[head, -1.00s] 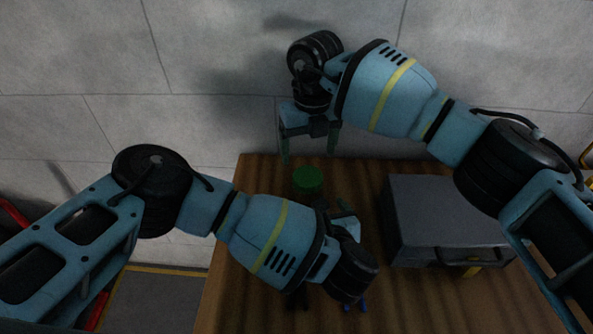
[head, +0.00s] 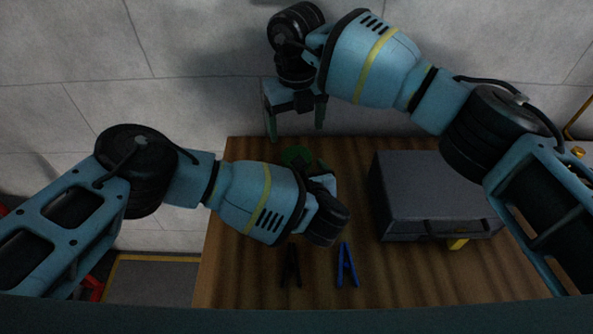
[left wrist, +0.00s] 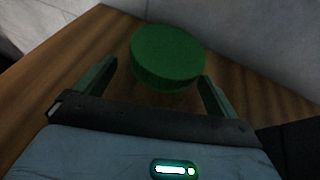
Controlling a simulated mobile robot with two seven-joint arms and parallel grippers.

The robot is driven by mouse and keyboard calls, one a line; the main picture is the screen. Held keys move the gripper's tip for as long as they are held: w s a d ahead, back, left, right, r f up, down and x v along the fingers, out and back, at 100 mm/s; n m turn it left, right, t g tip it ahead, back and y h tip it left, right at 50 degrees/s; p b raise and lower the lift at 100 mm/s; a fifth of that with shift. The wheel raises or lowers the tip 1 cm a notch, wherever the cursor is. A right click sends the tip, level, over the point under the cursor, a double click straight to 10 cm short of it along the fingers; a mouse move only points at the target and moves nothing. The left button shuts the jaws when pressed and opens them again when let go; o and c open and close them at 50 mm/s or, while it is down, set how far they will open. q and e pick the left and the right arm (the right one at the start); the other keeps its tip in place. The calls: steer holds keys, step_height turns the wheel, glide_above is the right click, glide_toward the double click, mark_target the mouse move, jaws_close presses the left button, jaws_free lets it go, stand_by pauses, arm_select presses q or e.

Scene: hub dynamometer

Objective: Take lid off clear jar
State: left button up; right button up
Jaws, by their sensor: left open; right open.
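The jar's round green lid (head: 297,154) shows near the back edge of the wooden table, partly covered by my left arm. In the left wrist view the lid (left wrist: 168,52) lies just ahead of my left gripper (left wrist: 158,73), which is open with one finger to each side of the lid's near edge. I cannot tell whether the fingers touch it. The clear jar body cannot be made out under the lid. My right gripper (head: 296,128) is open and empty, fingers pointing down, above and behind the lid near the wall.
A grey box-shaped case (head: 432,190) with a handle stands on the right of the wooden table (head: 240,275). A black clamp (head: 291,266) and a blue clamp (head: 347,266) lie near the front. The table's left front is clear. A wall stands behind.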

mark_target(297, 151)
arm_select(q)
steer(key=shift+w+a+f, duration=0.15)
steer(key=shift+w+f, duration=0.05)
steer(key=shift+w, duration=0.3)
steer(key=c, duration=2)
arm_select(e)
steer(key=shift+m, duration=0.4)
steer(key=m, duration=0.3)
steer(key=shift+m, duration=0.3)
steer(key=m, duration=0.4)
steer(key=shift+m, duration=0.4)
steer(key=shift+f, duration=0.1)
steer(key=shift+f, duration=3.9)
